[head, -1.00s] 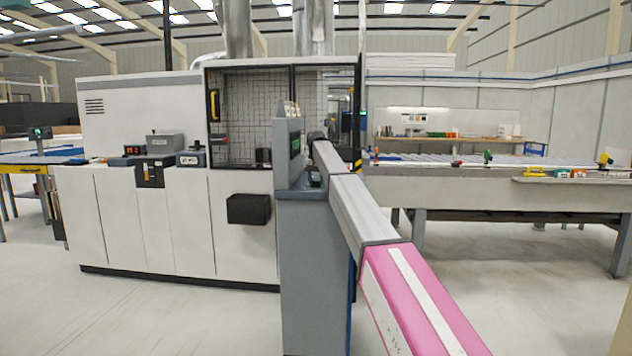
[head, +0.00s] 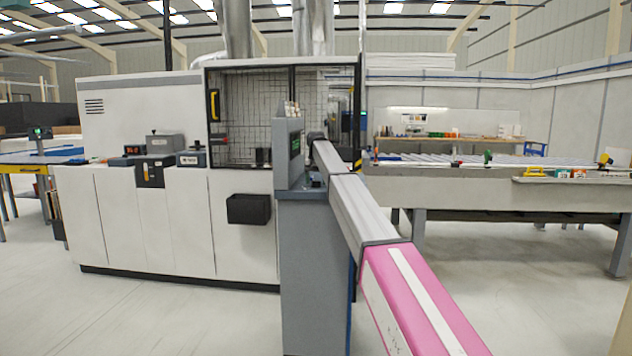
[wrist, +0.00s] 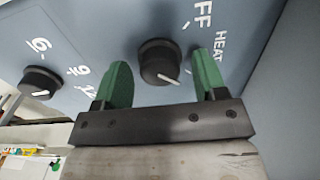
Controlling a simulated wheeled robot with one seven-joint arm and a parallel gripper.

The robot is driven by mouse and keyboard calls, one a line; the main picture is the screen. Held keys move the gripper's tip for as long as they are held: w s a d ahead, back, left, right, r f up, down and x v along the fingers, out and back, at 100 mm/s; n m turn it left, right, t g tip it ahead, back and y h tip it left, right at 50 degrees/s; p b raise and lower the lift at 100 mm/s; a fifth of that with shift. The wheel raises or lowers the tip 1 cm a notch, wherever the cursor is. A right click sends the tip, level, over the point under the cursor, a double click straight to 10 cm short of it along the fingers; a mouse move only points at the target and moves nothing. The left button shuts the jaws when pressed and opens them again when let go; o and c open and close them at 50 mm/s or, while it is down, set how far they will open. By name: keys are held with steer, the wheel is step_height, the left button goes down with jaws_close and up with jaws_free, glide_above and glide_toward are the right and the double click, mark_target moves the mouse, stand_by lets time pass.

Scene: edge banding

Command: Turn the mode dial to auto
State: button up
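In the wrist view the mode dial (wrist: 160,63) is a round black knob with a white pointer line on a blue-grey panel (wrist: 90,25). Its pointer aims toward the lower right of the picture. The lettering "HEAT" and the partial "FF" show beside it; no "AUTO" label can be read. My gripper (wrist: 162,68) is open, with its green fingers on either side of the dial and small gaps visible. Whether the fingers reach around the knob or stop short of it is unclear. In the head view my arm covers the dial and fingers at the grey console (head: 305,240).
A second black knob (wrist: 40,82) with numbers around it is left of the mode dial. In the head view the console has an upright screen housing (head: 288,153). The white machine (head: 160,220) stands behind it, and a roller table (head: 480,185) is at right.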

step_height(320, 180, up, 11)
stand_by(0.7)
steer(key=shift+f, duration=0.1)
